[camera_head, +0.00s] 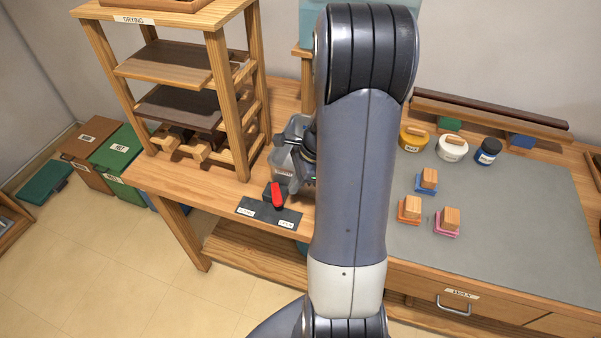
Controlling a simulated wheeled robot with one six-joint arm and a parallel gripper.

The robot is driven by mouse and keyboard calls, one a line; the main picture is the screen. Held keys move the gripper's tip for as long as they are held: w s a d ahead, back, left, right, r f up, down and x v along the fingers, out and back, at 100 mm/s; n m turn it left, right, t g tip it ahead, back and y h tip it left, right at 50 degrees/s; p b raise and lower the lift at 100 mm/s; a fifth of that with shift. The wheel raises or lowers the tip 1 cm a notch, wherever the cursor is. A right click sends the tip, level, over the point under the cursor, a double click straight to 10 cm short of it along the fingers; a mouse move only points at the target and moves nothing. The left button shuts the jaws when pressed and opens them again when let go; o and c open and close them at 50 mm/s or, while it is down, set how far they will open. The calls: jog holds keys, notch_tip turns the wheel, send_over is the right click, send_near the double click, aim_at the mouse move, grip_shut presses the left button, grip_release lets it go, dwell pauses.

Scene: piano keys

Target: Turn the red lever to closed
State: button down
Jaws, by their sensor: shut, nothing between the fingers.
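The red lever (277,196) sits on a dark base at the front edge of the wooden table, left of my arm. A dark plate (262,213) with two small white labels lies in front of it. The left label seems to read "closed" and the right one "open", but the print is very small. The lever points toward the front, between the two labels. My gripper (291,184) is partly hidden behind my own arm, close beside the lever on its upper right. Its fingers look shut and empty. I cannot tell whether they touch the lever.
A wooden drying rack (180,82) stands left of the lever. A grey bin (290,132) is behind my gripper. On the right, a grey mat (520,230) holds wood-topped blocks (409,209), with jars (452,147) behind them. My arm hides the table's middle.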

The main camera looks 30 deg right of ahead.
aim_at(277, 201)
jog(key=shift+x, duration=1.7)
jog(key=shift+s+a+m+t, duration=0.1)
jog(key=shift+a+m+t, duration=0.25)
jog(key=shift+m, duration=0.35)
jog(key=shift+a+m+t+h, duration=0.4)
jog(key=shift+a+m, duration=0.25)
jog(key=shift+m, duration=0.45)
jog(key=m, duration=0.1)
jog(key=a+m+p, duration=0.1)
jog(key=shift+a+r+m+t+h, duration=0.1)
jog(key=shift+a+m+t+h, duration=0.1)
jog(key=shift+m+t+h, duration=0.15)
jog(key=a+m+p, duration=0.1)
jog(key=m, duration=0.1)
jog(key=w+a+m+h, duration=0.1)
jog(key=m, duration=0.1)
jog(key=shift+w+m+t+h+p, duration=0.1)
jog(key=shift+m+t+h+p, duration=0.2)
jog(key=shift+m+p, duration=0.1)
jog(key=shift+w+a, duration=0.3)
jog(key=shift+p, duration=0.3)
